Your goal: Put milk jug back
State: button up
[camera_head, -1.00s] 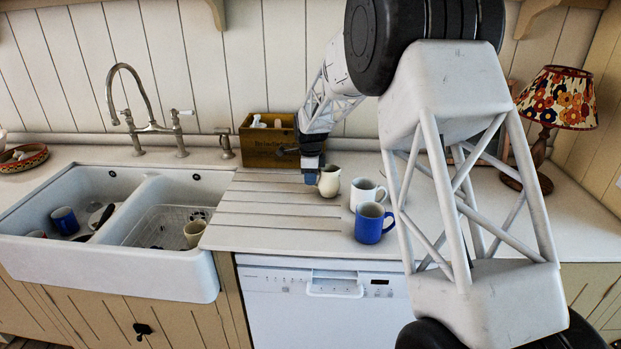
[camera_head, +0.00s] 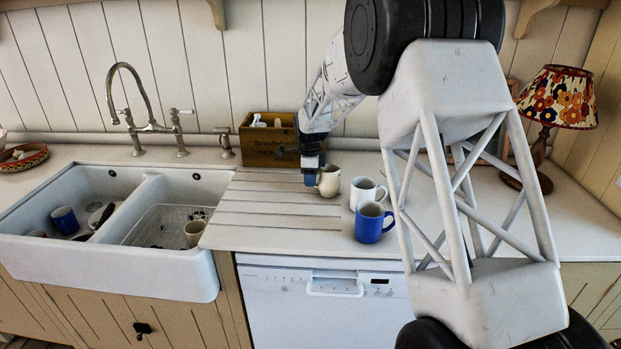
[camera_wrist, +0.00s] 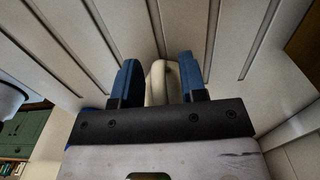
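The cream milk jug (camera_head: 329,182) stands upright on the counter at the right end of the grooved draining area. My gripper (camera_head: 309,181) points down at the jug's left side, close against it. In the wrist view my gripper (camera_wrist: 161,82) has its two blue fingers apart, with a cream part of the jug (camera_wrist: 160,84) between them. I cannot tell whether the fingers press on it or stand just clear. The jug's handle is not clear in the head view.
A white mug (camera_head: 366,191) and a blue mug (camera_head: 370,223) stand right of the jug. A wooden box (camera_head: 266,140) is behind my gripper. The sink (camera_head: 112,262) is left. A floral lamp (camera_head: 556,98) stands far right. The draining grooves (camera_head: 262,205) are clear.

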notch_tip(320, 180, up, 12)
jog(key=shift+r, duration=0.1)
dwell(0.5)
dwell(0.7)
jog(key=s+d+r+n, duration=0.3)
jog(key=s+d+r, duration=0.15)
jog(key=s, duration=0.45)
jog(key=s+d+r+n+t, duration=0.1)
jog(key=s+d+r+n, duration=0.2)
jog(key=s+d, duration=0.45)
jog(key=s+d+r+n, duration=0.2)
jog(key=s+d+r, duration=0.15)
jog(key=s, duration=0.65)
jog(key=s+d+f+n, duration=0.2)
jog(key=s+d+n, duration=0.1)
jog(key=s, duration=0.7)
jog(key=s+d+f+n+t, duration=0.1)
jog(key=s+d+f+n, duration=0.1)
jog(key=s, duration=0.8)
jog(key=s+d+f+n, duration=0.3)
jog(key=s+d+n, duration=0.1)
jog(key=s, duration=0.7)
jog(key=shift+d+n+t, duration=0.2)
jog(key=shift+n+t, duration=0.1)
jog(key=shift+n, duration=0.1)
